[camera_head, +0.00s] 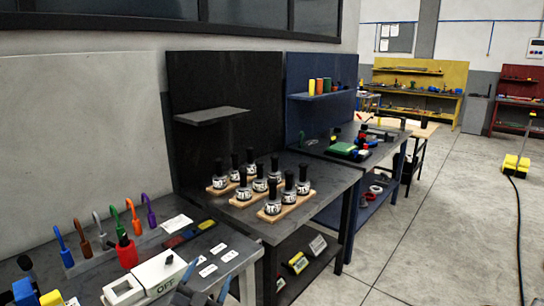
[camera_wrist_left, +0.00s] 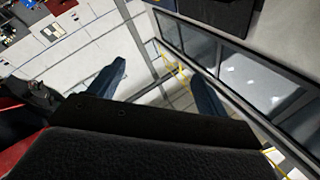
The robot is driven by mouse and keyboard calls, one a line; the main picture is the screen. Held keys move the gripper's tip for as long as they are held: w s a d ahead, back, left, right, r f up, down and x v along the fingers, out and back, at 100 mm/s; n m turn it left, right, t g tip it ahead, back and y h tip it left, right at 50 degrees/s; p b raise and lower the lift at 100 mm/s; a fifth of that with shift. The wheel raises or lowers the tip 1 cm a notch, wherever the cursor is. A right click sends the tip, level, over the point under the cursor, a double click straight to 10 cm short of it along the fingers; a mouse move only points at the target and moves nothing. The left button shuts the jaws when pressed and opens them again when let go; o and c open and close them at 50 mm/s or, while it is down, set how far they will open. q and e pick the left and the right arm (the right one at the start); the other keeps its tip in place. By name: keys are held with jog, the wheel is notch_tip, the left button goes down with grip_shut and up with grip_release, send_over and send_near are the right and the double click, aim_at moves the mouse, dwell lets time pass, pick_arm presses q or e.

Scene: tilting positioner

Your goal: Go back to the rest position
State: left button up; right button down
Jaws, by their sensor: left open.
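The floor and walls of the room show far beyond the fingers. My right gripper is in neither view.
The near grey bench holds a row of coloured hooked pieces (camera_head: 115,222), a red-and-black piece (camera_head: 126,252) and small labels. A dark bench behind holds wooden blocks (camera_head: 288,207) with black-capped bottles. Open floor (camera_head: 420,240) lies at the right, with a black cable (camera_head: 518,230).

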pick_arm(q)
jog(key=s+a+f+n+g+y, duration=0.35)
jog(key=s+f, duration=0.25)
jog(key=f, duration=0.3)
jog(key=s+a+f+n+g+y, duration=0.35)
jog(key=s+f+g, duration=0.2)
jog(key=f, duration=0.25)
jog(key=s+d+f+g+h, duration=0.1)
jog(key=s+f+g, duration=0.35)
jog(key=s, duration=0.55)
jog(key=s+f+g, duration=0.3)
jog(key=s+f, duration=0.2)
jog(key=s, duration=0.4)
jog(key=s+d+f+g, duration=0.1)
jog(key=s+f, duration=0.1)
jog(key=f, duration=1.9)
jog(key=s+d+f+g, duration=0.1)
jog(key=s+d+f, duration=0.1)
jog(key=f, duration=1.9)
jog(key=shift+s+d+h, duration=0.25)
jog(key=shift+s+h, duration=0.15)
jog(key=shift+s, duration=0.3)
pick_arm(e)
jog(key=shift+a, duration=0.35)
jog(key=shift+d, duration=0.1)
